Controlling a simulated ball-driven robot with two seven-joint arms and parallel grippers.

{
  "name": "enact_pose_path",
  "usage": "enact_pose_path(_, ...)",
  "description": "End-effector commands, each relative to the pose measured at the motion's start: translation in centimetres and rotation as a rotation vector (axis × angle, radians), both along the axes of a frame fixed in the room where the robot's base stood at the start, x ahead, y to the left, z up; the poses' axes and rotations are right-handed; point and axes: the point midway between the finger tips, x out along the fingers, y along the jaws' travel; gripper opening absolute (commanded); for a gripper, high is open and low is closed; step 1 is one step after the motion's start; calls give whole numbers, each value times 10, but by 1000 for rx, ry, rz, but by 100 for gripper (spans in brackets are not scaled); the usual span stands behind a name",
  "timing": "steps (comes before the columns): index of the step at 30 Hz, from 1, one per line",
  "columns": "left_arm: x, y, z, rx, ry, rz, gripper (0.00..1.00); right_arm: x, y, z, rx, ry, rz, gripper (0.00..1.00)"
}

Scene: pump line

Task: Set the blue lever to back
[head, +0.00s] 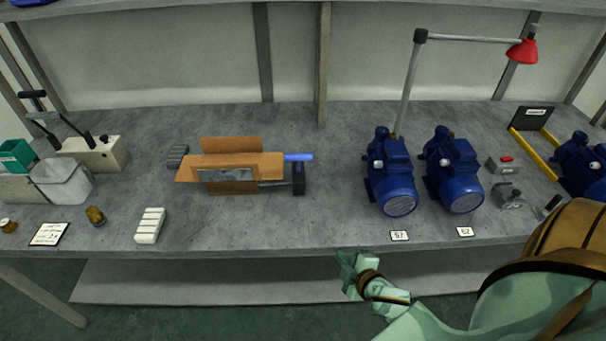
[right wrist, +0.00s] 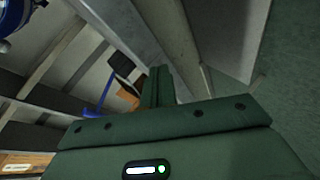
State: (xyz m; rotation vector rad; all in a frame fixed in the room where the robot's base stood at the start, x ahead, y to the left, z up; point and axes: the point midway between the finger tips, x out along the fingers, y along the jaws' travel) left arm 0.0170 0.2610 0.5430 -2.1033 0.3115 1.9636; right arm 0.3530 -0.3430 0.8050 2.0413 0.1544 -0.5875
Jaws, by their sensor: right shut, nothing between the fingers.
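The blue lever (head: 298,157) is a short bar lying roughly level at the right end of a fixture that holds an open cardboard box (head: 232,160). A dark upright block (head: 298,180) stands just below the lever. In the right wrist view the lever is a thin blue bar (right wrist: 103,108) left of my fingers. My right gripper (head: 350,268) is shut and empty, in front of the bench's front edge, to the right of and nearer than the lever, well apart from it. Its closed fingers also show in the right wrist view (right wrist: 158,85). My left gripper is not in view.
Two blue pumps (head: 398,180) (head: 455,175) stand right of the lever, with a red-headed lamp (head: 522,52) behind. A white block (head: 150,225) and a grey bin (head: 62,180) are at the left. The bench top (head: 330,215) between fixture and pumps is clear.

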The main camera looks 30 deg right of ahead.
Motion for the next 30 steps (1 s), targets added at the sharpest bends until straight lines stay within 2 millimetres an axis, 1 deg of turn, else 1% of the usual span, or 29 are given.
enact_pose_path(1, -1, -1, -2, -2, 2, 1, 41, 12, -5, 26, -50, -59, 19, 0)
enact_pose_path(2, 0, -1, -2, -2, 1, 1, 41, 19, -10, 38, -86, -107, 54, 0)
enact_pose_path(3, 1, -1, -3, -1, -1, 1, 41, 27, -13, 55, -130, -168, 99, 0)
enact_pose_path(5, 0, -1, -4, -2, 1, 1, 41, 36, -16, 80, -199, -254, 168, 0)
enact_pose_path(6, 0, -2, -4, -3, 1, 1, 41, 41, -18, 97, -247, -306, 212, 0)
enact_pose_path(9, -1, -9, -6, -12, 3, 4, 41, 49, -17, 131, -357, -417, 320, 0)
enact_pose_path(12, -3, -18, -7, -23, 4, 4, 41, 51, -15, 156, -443, -494, 409, 0)
enact_pose_path(15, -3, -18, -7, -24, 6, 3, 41, 50, -12, 168, -492, -534, 462, 0)
enact_pose_path(18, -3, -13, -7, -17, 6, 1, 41, 50, -11, 172, -510, -549, 482, 0)
enact_pose_path(21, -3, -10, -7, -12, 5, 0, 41, 50, -11, 173, -510, -549, 483, 0)
enact_pose_path(26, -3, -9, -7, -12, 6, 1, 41, 50, -11, 172, -509, -549, 482, 0)
enact_pose_path(30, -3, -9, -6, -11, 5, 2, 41, 56, -10, 173, -508, -549, 482, 0)
